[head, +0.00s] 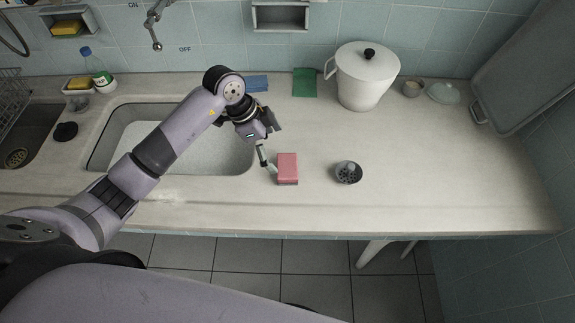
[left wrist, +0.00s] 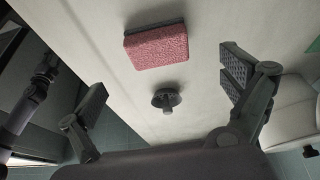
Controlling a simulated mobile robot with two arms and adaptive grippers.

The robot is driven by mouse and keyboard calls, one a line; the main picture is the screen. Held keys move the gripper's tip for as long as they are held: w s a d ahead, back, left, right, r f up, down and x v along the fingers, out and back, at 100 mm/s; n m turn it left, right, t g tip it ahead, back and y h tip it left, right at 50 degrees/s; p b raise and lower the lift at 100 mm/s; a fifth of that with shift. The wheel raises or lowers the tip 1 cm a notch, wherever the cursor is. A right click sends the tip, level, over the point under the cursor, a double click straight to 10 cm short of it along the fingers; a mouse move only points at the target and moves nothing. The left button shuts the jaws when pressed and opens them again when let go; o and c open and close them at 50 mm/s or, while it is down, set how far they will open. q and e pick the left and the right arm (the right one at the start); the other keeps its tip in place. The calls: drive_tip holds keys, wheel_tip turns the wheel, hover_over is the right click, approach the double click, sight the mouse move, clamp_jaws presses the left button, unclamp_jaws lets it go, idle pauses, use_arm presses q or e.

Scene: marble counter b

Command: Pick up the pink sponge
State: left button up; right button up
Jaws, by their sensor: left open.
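The pink sponge (head: 287,165) lies on the marble counter to the right of the sink, near the front edge. It has a dark underside layer. In the left wrist view the sponge (left wrist: 158,48) shows at upper middle, beyond and between the spread fingers. My left gripper (head: 272,146) is open and empty, just left of and above the sponge in the head view. One finger appears close to the sponge's left side; whether it touches cannot be told. In the left wrist view my left gripper (left wrist: 165,85) has its fingers wide apart. My right gripper is in neither view.
A dark round strainer-like piece (head: 348,173) stands right of the sponge. The sink (head: 100,150) is at left. A white lidded pot (head: 366,78), a green cloth (head: 305,82) and a blue cloth (head: 256,83) are behind.

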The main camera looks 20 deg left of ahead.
sight(287, 165)
use_arm(q)
drive_tip(key=x, duration=0.3)
drive_tip(key=shift+d+f, duration=0.1)
drive_tip(key=shift+f, duration=0.05)
drive_tip(key=shift+d+f+p, duration=0.35)
drive_tip(key=shift+f+p, duration=0.1)
drive_tip(key=p+x, duration=0.1)
drive_tip(key=x, duration=0.2)
drive_tip(key=shift+d+f, duration=0.25)
drive_tip(key=shift+w+d+f, duration=0.1)
drive_tip(key=shift+f, duration=0.25)
drive_tip(key=shift+c, duration=0.2)
drive_tip(key=c, duration=1)
drive_tip(key=shift+r, duration=0.1)
